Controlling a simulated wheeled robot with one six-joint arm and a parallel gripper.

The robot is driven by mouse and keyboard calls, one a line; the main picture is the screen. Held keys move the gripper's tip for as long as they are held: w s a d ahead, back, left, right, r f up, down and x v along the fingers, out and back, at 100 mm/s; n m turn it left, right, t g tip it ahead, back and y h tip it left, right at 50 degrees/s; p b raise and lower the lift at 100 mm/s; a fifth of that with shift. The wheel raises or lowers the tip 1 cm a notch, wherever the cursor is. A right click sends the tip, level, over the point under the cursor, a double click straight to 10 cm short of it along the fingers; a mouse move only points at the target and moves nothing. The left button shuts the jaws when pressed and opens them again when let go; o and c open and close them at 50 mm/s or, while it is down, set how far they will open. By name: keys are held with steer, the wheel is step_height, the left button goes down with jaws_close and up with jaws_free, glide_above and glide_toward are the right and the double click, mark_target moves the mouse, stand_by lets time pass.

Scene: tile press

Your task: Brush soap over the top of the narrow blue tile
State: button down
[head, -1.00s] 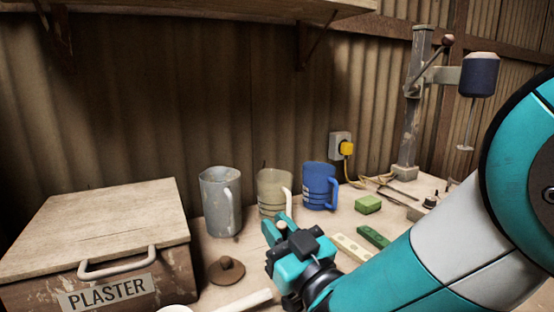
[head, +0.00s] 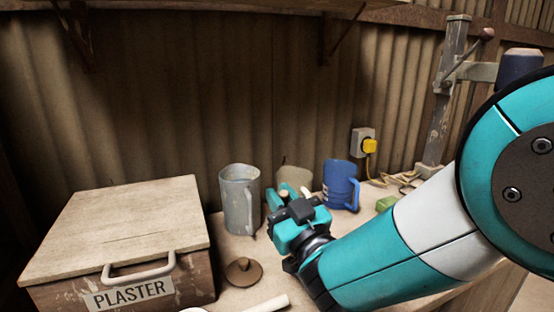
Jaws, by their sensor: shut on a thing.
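My gripper (head: 284,194) is shut on a small pale, wooden-looking piece (head: 284,194), perhaps the handle of the brush. Most of this piece is hidden by the fingers, and I cannot see bristles. My gripper is in front of a beige jug (head: 297,178), covering much of it, just right of a grey metal jug (head: 240,198). I cannot tell whether the held piece touches or enters a jug. No narrow blue tile shows; my arm covers the right part of the bench.
A blue jug (head: 340,183) stands right of my gripper, and a green block (head: 386,203) lies beyond it. A plaster box (head: 120,245) fills the left. A brown lid-like disc (head: 243,272) and a pale stick (head: 268,304) lie in front. A drill stand (head: 440,110) rises behind.

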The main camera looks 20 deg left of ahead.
steer(key=shift+s+a+r+p, duration=0.1)
steer(key=shift+a+r+p, duration=0.1)
steer(key=shift+r+p, duration=0.25)
steer(key=shift+s+a+r+p, duration=0.15)
steer(key=shift+r+p, duration=0.1)
steer(key=shift+r, duration=0.25)
step_height(320, 180, up, 4)
steer(key=p, duration=0.3)
steer(key=shift+w+f+p, duration=0.1)
steer(key=shift+f+p, duration=0.05)
steer(key=shift+p, duration=0.15)
